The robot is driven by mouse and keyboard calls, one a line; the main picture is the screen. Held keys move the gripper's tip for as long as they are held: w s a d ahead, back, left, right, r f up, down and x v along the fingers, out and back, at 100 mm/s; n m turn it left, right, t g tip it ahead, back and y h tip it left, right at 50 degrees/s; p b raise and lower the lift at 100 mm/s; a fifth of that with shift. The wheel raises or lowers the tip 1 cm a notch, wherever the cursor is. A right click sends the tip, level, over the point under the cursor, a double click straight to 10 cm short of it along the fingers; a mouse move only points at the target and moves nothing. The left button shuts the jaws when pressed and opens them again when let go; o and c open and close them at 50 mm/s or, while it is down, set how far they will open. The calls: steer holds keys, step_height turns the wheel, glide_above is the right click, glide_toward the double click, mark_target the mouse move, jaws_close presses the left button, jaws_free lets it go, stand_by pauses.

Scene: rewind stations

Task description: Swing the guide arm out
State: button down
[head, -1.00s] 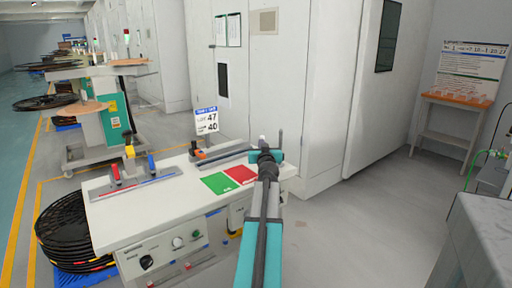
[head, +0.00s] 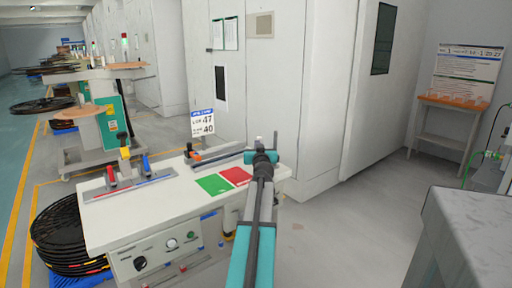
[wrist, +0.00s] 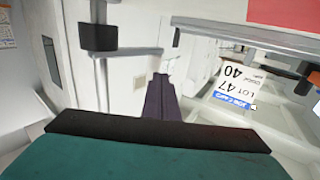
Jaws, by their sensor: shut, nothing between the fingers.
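My gripper (head: 264,152) is at the far right end of the white bench (head: 150,215) in the head view. Its closed dark fingers (wrist: 160,97) point forward in the wrist view, with nothing between them. A grey arm with a black grip or roller (wrist: 98,37), likely the guide arm, stands left of the fingers in the wrist view, apart from them in the picture. In the head view a thin grey post (head: 275,141) rises beside my gripper. It may be part of that arm. My wrist hides its base, and I cannot tell any contact.
White cabinets (head: 265,80) stand behind. A grey block (head: 475,215) is at right, with open floor between.

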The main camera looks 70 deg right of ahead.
steer(key=w+a+v, duration=0.1)
steer(key=w+v, duration=0.1)
steer(key=v, duration=1.1)
steer(key=shift+a, duration=0.3)
stand_by(0.7)
